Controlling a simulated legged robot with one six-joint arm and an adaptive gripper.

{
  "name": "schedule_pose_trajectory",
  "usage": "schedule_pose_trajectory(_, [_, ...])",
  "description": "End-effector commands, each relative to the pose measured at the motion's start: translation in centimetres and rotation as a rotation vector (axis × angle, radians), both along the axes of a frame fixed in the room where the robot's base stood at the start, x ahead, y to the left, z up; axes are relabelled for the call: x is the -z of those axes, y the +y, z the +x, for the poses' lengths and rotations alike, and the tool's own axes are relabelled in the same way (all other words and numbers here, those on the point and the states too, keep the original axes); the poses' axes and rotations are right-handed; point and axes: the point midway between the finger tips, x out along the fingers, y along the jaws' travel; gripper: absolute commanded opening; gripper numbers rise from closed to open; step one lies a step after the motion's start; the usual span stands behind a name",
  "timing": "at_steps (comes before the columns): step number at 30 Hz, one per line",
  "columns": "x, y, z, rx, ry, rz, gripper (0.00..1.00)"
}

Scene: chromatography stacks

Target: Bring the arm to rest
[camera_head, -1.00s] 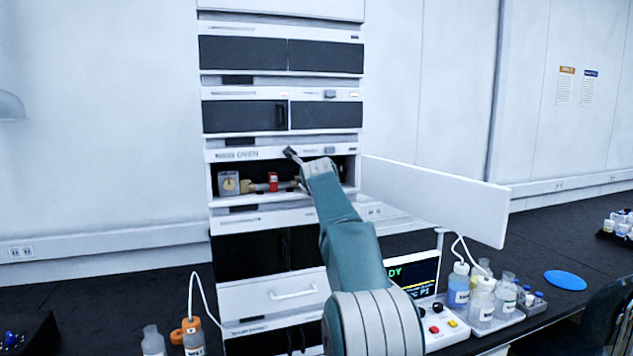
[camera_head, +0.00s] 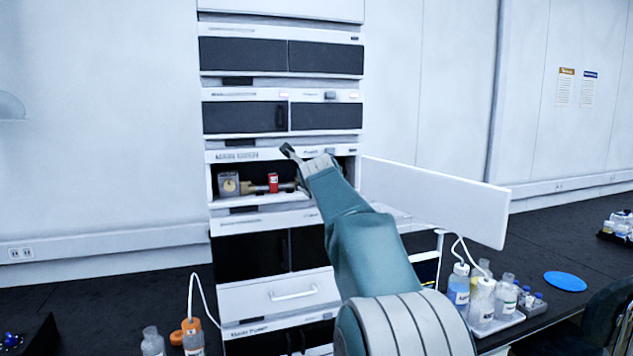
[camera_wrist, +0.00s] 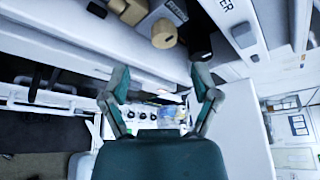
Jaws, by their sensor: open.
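My gripper (camera_wrist: 160,86) is open and empty in the wrist view, its two fingers spread apart. In the head view my gripper (camera_head: 293,158) is at the front of the open oven compartment (camera_head: 252,196), near its upper right part. My arm reaches up to it from the lower right. Inside the compartment are a beige block with a round face (camera_head: 228,185) and a red part (camera_head: 273,182) on a tan fitting. The wrist view shows a tan cylinder (camera_wrist: 164,33) inside the compartment, beyond the fingers.
The oven's white door (camera_head: 435,200) stands open to the right, close beside my arm. Bottles (camera_head: 482,300) stand in a tray at lower right, near a blue disc (camera_head: 565,281). More bottles (camera_head: 193,338) stand at lower left. The bench at far left is mostly clear.

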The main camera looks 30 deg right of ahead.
Motion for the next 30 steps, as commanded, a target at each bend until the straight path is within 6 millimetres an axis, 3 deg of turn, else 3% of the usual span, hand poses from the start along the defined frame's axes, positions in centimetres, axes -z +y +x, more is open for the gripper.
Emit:
schedule_pose_trajectory(21, [-0.5,0.6,-0.8,-0.007,0.000,-0.029,0.79])
schedule_pose_trajectory(26, [-2.7,3.2,-2.4,-0.066,-0.008,-0.222,0.79])
schedule_pose_trajectory(30, [-4.6,7.0,-4.3,-0.168,-0.010,-0.448,0.79])
